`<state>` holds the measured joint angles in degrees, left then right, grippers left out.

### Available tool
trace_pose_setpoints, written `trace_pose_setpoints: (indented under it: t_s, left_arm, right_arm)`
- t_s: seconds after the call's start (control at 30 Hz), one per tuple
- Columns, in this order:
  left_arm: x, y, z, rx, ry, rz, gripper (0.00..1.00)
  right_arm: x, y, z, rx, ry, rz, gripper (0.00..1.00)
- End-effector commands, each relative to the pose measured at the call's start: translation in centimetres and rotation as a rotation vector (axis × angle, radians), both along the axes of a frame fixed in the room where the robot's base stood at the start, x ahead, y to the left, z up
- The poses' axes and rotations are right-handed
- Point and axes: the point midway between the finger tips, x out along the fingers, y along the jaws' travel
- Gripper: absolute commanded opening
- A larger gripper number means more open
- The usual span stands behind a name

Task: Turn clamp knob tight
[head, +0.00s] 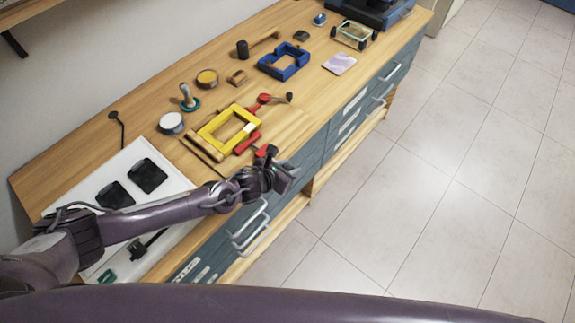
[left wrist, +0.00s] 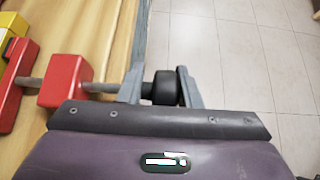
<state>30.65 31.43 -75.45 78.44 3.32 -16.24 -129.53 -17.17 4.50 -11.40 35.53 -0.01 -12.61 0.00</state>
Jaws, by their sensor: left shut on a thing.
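A yellow clamp frame (head: 207,129) with red parts lies on the wooden bench near its front edge. In the left wrist view a grey screw rod runs through a red block (left wrist: 66,81) to a black clamp knob (left wrist: 165,88). My left gripper (head: 277,174) is at the bench's front edge, beside the clamp. In the left wrist view its fingers (left wrist: 162,88) stand on both sides of the knob and are shut on it. How far the knob is turned cannot be told. My right gripper is not in view.
A red piece with a dark knob (head: 289,97) sits at the clamp's far side. A blue frame (head: 285,62), round tins (head: 207,78) and a white board (head: 172,183) with black blocks are on the bench. Drawer handles (head: 250,228) project below the gripper. The floor at right is clear.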

Motion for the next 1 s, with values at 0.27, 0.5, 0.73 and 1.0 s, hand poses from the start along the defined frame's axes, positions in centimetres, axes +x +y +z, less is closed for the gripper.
trace_pose_setpoints:
  t_s: [0.27,0.5,0.73,1.0]
  left_arm:
    - [-0.9,-0.9,-0.3,-0.008,0.015,-0.020,0.08]
    - [-0.8,-0.7,-0.3,-0.006,0.013,-0.017,0.44]
    - [-0.8,-0.4,-0.1,-0.005,0.010,-0.014,0.44]
    - [-2.9,1.4,1.7,-0.003,0.009,-0.013,0.44]
  right_arm:
    - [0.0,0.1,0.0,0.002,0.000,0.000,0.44]
    - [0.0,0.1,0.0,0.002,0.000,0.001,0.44]
    - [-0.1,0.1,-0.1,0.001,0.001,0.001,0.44]
    - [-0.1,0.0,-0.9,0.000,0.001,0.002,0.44]
